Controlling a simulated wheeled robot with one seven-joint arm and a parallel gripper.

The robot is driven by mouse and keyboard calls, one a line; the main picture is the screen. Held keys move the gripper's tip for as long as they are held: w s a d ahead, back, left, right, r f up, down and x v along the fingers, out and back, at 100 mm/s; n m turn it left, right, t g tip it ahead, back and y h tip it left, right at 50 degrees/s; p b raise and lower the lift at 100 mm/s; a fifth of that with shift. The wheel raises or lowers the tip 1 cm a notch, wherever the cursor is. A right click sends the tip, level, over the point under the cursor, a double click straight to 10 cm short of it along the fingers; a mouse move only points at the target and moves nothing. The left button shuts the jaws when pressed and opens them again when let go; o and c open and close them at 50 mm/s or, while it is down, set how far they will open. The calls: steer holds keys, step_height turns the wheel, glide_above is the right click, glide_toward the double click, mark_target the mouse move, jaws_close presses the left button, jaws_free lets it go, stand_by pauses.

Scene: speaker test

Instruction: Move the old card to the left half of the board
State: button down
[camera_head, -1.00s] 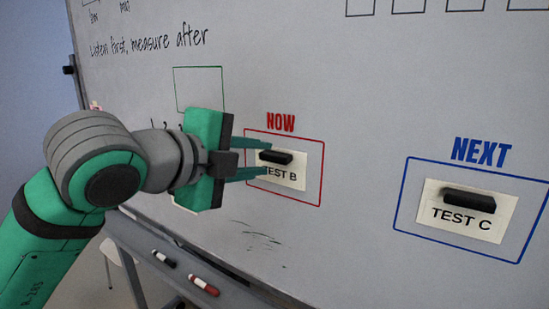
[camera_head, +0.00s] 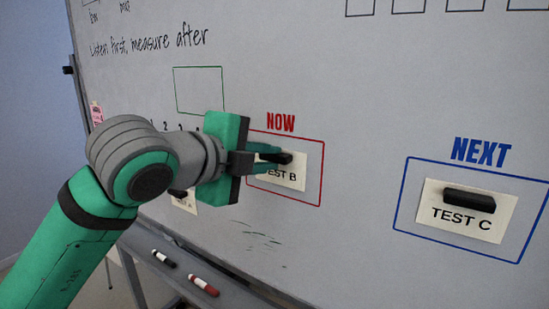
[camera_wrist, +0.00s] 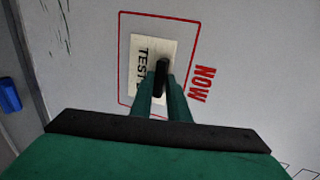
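The TEST B card (camera_head: 293,181), cream with a black bar handle (camera_head: 287,157), sits inside the red NOW frame on the whiteboard (camera_head: 330,60). It also shows in the wrist view (camera_wrist: 143,80). My gripper (camera_head: 272,158) is at this card. Its green fingers stand open on either side of the bar handle, very close to it; any contact is hard to see. In the wrist view the handle lies between the fingertips (camera_wrist: 161,84). A TEST A card (camera_head: 185,204) is partly hidden behind my arm at the left. No card is labelled old.
The TEST C card (camera_head: 462,219) sits in the blue NEXT frame at the right. An empty green frame (camera_head: 198,88) is at the upper left. A tray below the board holds a black marker (camera_head: 163,258) and a red marker (camera_head: 203,286).

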steer(key=s+a, duration=0.4)
steer(key=s, duration=0.1)
steer(key=shift+s, duration=0.35)
stand_by(2.6)
steer(key=shift+w, duration=0.1)
